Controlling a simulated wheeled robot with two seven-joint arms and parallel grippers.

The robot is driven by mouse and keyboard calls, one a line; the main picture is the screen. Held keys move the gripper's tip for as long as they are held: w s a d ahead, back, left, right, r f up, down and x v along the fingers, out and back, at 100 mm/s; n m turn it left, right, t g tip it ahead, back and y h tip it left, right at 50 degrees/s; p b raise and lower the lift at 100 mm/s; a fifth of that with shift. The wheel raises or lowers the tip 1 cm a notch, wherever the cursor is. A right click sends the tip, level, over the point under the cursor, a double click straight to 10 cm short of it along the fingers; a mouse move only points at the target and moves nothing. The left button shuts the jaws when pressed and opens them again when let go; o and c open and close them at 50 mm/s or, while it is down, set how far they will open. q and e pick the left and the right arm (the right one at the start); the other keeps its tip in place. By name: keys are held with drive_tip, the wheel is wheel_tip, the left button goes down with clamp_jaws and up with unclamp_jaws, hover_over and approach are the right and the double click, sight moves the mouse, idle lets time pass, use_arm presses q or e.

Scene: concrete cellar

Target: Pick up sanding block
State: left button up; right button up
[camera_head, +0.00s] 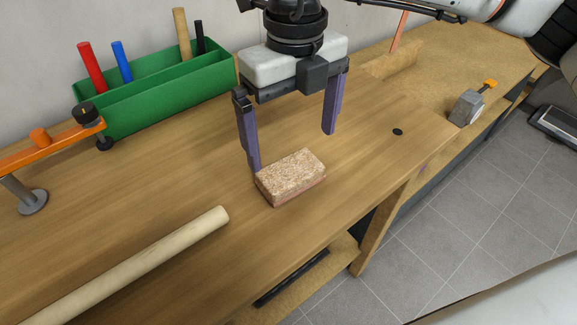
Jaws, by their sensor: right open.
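The sanding block (291,177) is a speckled tan-brown rectangular block lying flat on the wooden workbench. My right gripper (293,150) hangs above the bench with its two purple fingers spread wide and nothing between them. The left finger's tip is at the block's back left corner in the picture; I cannot tell whether it touches. The right finger's tip is higher in the picture, behind and to the right of the block. My left gripper does not show.
A green tool caddy (160,102) holding several handled tools stands at the back left. An orange clamp (52,143) is at the left edge. A wooden rod (135,266) lies in front left of the block. A grey clamp (467,107) sits at the bench's right edge.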

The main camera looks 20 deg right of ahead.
sight(291, 168)
drive_tip(key=shift+a+f+p, duration=0.2)
drive_tip(key=shift+f+p, duration=0.35)
drive_tip(key=shift+f, duration=2.55)
drive_tip(key=c, duration=0.9)
